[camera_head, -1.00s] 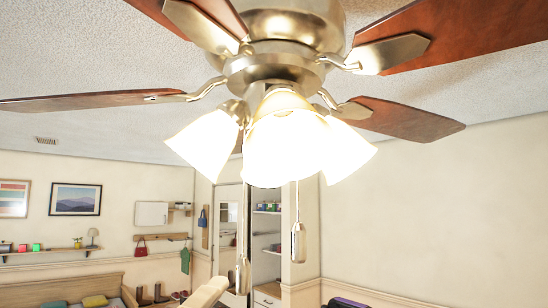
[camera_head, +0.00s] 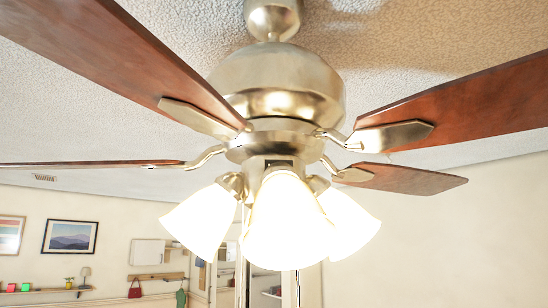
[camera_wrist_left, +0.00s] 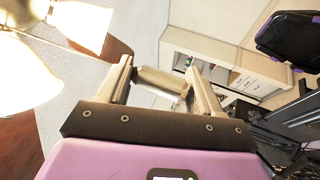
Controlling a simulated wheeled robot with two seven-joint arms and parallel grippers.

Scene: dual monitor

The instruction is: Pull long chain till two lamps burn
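The ceiling fan's lamp cluster shows lit white shades in the head view: a left shade (camera_head: 204,225), a front shade (camera_head: 287,222) and a right shade (camera_head: 350,222). Any shade behind them is hidden. A thin chain (camera_head: 297,288) hangs below the shades at the lower edge, and its end is out of frame. In the left wrist view my left gripper (camera_wrist_left: 157,72) has its two fingers wide apart. A metallic cylinder (camera_wrist_left: 160,82), apparently a chain pull, lies between or just beyond the fingers; contact is unclear. Lit shades (camera_wrist_left: 25,75) are at its left. My right gripper is out of view.
The fan's wooden blades (camera_head: 465,100) spread around the metal motor housing (camera_head: 275,85) above the lamps. A white shelf unit (camera_wrist_left: 215,60) and a dark chair (camera_wrist_left: 290,35) with purple trim appear beyond the gripper. Pictures and shelves line the far wall.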

